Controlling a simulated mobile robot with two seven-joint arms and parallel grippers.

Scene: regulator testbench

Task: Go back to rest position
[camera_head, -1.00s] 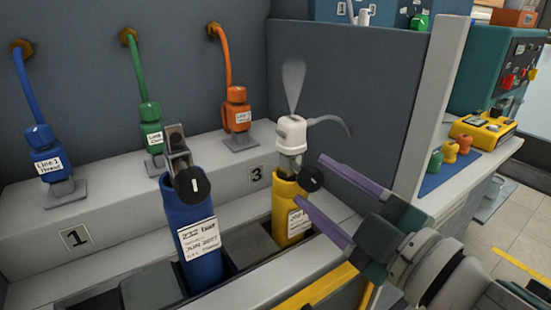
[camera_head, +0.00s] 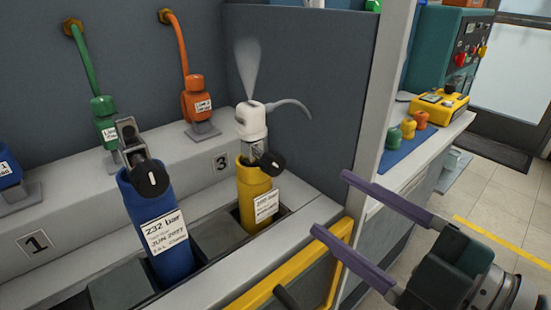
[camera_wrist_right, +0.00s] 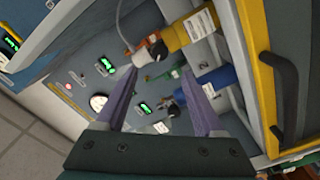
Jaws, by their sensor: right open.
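My right gripper (camera_head: 328,205) is open and empty at the right of the head view. Its two purple fingers are wide apart, in front of the bench's yellow-edged front and to the right of the yellow cylinder (camera_head: 255,200). That cylinder stands in a slot near label 3, with a white connector (camera_head: 251,121) on top and a pale plume above it. A blue cylinder (camera_head: 166,245) labelled 232 bar leans in a slot to the left. In the right wrist view the fingers (camera_wrist_right: 165,100) frame the bench, touching neither cylinder. My left gripper is not in view.
Green (camera_head: 104,120) and orange (camera_head: 197,103) hose connectors stand on the back ledge. A tall grey partition (camera_head: 384,90) rises right of the bench. Beyond it are a yellow box (camera_head: 440,105) and small coloured knobs on a blue mat (camera_head: 395,157). Open tiled floor (camera_head: 500,200) lies at the right.

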